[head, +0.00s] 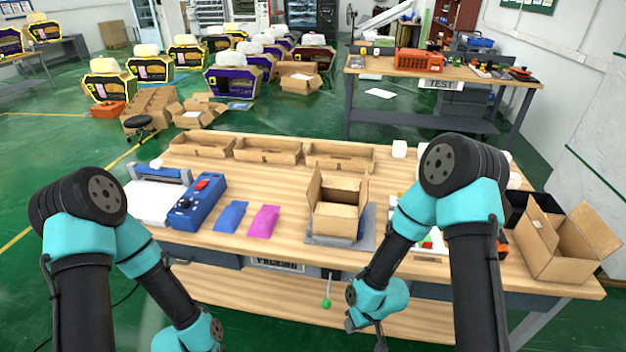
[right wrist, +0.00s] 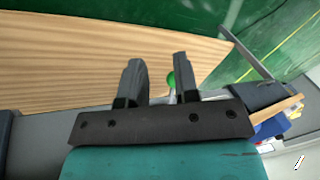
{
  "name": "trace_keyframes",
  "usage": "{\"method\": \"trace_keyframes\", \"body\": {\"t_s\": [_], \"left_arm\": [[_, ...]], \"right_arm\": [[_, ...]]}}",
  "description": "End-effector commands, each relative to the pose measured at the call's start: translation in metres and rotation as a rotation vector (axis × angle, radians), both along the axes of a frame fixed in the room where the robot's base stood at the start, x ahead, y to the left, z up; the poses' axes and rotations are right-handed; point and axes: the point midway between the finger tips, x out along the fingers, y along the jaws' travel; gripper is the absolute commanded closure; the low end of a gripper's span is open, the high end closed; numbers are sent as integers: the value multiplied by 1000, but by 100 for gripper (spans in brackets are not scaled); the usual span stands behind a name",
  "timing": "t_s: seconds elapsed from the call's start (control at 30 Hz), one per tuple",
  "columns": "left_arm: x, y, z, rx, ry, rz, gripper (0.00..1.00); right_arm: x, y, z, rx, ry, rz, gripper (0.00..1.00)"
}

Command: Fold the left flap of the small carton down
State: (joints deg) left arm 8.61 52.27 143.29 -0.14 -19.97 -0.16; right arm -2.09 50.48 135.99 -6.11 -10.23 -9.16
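The small carton (head: 338,218) stands open-topped on a grey plate (head: 368,238) at the middle front of the table. Its left flap (head: 314,187) stands up, and its right flap (head: 363,188) also stands up. My right gripper (head: 366,334) is low in front of the table's front edge, below and apart from the carton. In the right wrist view its two fingers (right wrist: 157,75) are spread with nothing held between them. My left arm hangs at the lower left, and its gripper is outside the head view.
A green-knobbed lever (head: 326,303) hangs below the table's front edge, near my right gripper. A blue pouch (head: 230,217), a pink pouch (head: 264,220) and a blue control box (head: 196,203) lie left of the carton. A larger open carton (head: 550,245) stands at the right.

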Motion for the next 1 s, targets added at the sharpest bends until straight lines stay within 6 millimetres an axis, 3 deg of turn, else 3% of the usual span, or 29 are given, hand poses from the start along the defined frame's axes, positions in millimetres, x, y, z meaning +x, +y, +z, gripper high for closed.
{"method": "trace_keyframes", "body": {"t_s": [0.03,0.2,0.5,0.8,1.0], "left_arm": [[0,0,0,0,0,0,100],[0,0,0,0,0,0,100],[0,0,0,0,0,0,100],[0,0,0,0,0,0,100],[0,0,0,0,0,0,100]], "right_arm": [[17,19,11,-4,-40,97,71],[58,78,48,-32,-154,418,71],[102,188,131,-128,-353,951,71],[117,264,201,-234,-474,1253,71],[136,298,252,-327,-500,1284,71]]}}
